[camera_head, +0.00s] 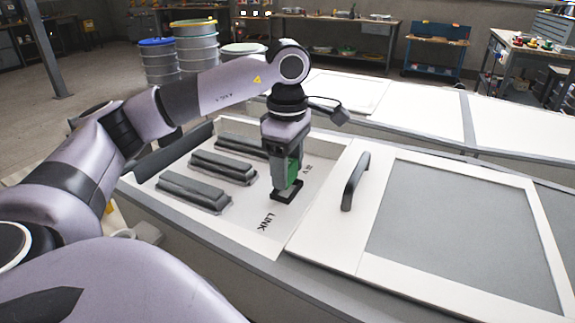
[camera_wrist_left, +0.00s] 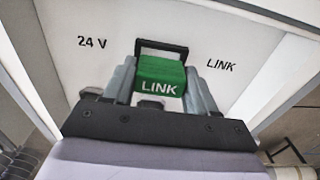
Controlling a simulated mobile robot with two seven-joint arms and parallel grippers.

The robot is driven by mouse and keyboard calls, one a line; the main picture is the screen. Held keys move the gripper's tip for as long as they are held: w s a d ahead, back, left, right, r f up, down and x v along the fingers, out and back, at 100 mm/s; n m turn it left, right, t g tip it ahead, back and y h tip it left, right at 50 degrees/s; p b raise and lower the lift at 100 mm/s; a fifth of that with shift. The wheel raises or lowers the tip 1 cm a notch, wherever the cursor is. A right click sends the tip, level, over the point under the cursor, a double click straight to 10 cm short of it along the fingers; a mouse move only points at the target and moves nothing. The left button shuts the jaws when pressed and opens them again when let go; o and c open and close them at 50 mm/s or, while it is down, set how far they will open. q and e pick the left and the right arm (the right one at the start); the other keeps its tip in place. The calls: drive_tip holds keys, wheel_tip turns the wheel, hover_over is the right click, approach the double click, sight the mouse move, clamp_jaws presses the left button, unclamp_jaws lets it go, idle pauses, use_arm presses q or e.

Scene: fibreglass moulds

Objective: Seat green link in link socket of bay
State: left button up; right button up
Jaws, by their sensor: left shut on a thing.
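The green link (camera_wrist_left: 160,77), a block with white LINK lettering, sits between the two grey fingers of my left gripper (camera_head: 287,182) in the left wrist view. A green side of it also shows in the head view (camera_head: 293,172). My left gripper is shut on it and points down into the white bay (camera_head: 250,222). The black-framed link socket (camera_head: 288,194) is right under the fingertips, beside the LINK lettering. In the left wrist view the socket's rim (camera_wrist_left: 161,44) shows beyond the link. I cannot tell how deep the link is in the socket. My right gripper is not in view.
Several dark grey ribbed blocks (camera_head: 224,167) lie in the bay left of my gripper. A white-framed lid with a grey panel (camera_head: 455,225) and a black handle (camera_head: 354,181) is at right. Drums (camera_head: 195,48) and workbenches stand behind.

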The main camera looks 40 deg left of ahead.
use_arm(q)
drive_tip(key=shift+f+b, duration=0.75)
drive_tip(key=shift+f, duration=0.35)
drive_tip(key=o, duration=1.2)
drive_tip(key=shift+r, duration=0.1)
wheel_tip(320, 180, up, 7)
drive_tip(key=shift+r+p, duration=0.1)
drive_tip(key=shift+p, duration=0.5)
